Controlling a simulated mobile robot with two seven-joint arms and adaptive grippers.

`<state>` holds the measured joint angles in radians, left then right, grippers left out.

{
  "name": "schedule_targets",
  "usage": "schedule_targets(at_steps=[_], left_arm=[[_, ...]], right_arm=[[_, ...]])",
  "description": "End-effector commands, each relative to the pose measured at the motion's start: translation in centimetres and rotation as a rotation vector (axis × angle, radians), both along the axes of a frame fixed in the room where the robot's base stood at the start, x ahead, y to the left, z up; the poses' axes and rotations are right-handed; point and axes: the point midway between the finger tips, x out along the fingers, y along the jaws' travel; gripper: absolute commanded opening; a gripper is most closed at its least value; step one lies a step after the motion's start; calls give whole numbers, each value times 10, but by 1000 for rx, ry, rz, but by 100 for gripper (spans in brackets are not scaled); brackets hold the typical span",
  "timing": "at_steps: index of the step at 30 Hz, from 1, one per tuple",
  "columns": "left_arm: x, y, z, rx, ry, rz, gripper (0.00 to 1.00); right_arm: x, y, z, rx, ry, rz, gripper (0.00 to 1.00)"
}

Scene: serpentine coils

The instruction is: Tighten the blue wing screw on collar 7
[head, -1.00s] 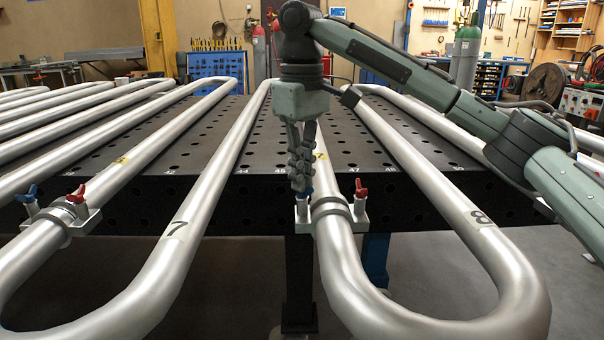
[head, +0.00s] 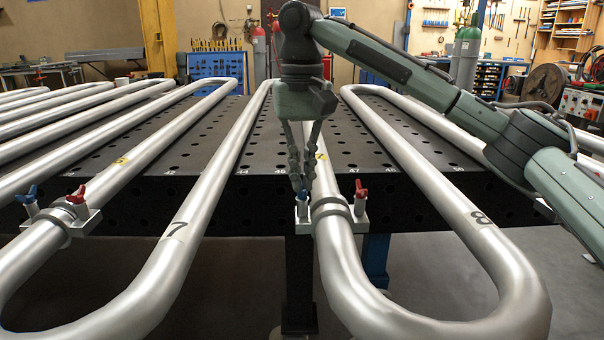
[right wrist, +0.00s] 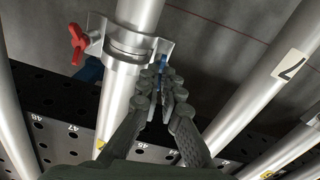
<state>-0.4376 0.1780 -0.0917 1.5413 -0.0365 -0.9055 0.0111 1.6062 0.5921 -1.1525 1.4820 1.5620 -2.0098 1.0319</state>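The pipe collar (head: 330,207) on the middle pipe has a blue wing screw (head: 302,195) on its left and a red wing screw (head: 361,191) on its right. A yellow tag (head: 322,156) that seems to read 7 is on the pipe behind it. My right gripper (head: 299,183) points down at the blue screw, its fingertips closed together around the wings. In the right wrist view the fingertips (right wrist: 167,84) meet with blue (right wrist: 160,80) showing between them, beside the collar (right wrist: 127,47); the fingers hide most of the screw. My left gripper is out of view.
A similar collar (head: 75,215) with blue and red wing screws is on the pipe at left. Silver serpentine pipes (head: 195,205) run over the perforated black table (head: 265,165), and their bends overhang its front edge. The red screw (right wrist: 78,42) stands close across the pipe.

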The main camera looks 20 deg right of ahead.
Motion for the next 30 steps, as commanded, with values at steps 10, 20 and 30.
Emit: schedule_targets(at_steps=[10,20,30], left_arm=[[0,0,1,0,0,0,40],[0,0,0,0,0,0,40],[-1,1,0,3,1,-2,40]], right_arm=[[1,-1,5,3,-9,-22,0],[1,-1,3,2,-6,-20,24],[0,0,4,1,-3,-18,26]])
